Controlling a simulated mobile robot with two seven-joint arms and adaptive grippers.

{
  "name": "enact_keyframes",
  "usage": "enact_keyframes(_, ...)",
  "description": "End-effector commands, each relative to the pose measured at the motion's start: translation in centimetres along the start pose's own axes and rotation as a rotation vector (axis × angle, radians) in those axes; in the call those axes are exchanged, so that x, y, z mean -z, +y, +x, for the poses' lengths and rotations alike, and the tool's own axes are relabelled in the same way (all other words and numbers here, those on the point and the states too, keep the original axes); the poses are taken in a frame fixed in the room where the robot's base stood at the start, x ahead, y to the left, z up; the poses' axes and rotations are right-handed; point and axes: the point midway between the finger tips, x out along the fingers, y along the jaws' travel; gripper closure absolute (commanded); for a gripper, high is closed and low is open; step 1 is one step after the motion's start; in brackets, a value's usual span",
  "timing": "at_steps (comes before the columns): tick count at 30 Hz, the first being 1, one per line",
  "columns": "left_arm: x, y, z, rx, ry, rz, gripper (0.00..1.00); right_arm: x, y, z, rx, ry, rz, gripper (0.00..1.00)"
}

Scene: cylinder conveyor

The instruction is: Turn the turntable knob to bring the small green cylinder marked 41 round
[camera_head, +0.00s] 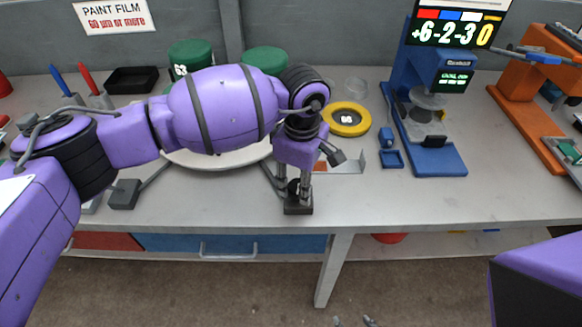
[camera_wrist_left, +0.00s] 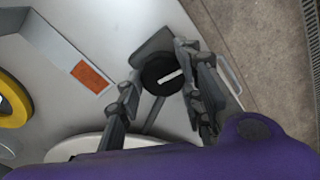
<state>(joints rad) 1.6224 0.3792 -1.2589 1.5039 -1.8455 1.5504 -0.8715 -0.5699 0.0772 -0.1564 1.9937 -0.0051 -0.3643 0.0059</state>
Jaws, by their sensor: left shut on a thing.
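The turntable (camera_head: 222,158) is a pale disc, mostly hidden behind my left arm; its rim also shows in the left wrist view (camera_wrist_left: 95,144). Two green cylinders stand at the back behind my arm: one marked 63 (camera_head: 186,50) and one whose number is hidden (camera_head: 265,57). No number 41 can be read. The knob is black and round with a white line on top, best seen in the left wrist view (camera_wrist_left: 155,70). My left gripper (camera_head: 297,196) points down and is shut on the knob, with a finger on either side. My right gripper is out of view.
A yellow ring (camera_head: 364,124) with a dark centre lies right of my gripper. A blue gauge stand (camera_head: 440,158) and an orange stand (camera_head: 535,140) stand further right. A black tray (camera_head: 132,78) lies at the back left. The front right of the table is clear.

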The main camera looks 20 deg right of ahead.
Motion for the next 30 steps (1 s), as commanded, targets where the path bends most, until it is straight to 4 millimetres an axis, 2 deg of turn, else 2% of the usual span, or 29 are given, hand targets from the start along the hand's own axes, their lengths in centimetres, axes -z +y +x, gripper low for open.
enact_keyframes(30,0.07,0.54,-0.39,-0.017,-0.001,-0.035,0.92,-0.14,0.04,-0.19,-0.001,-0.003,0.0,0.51)
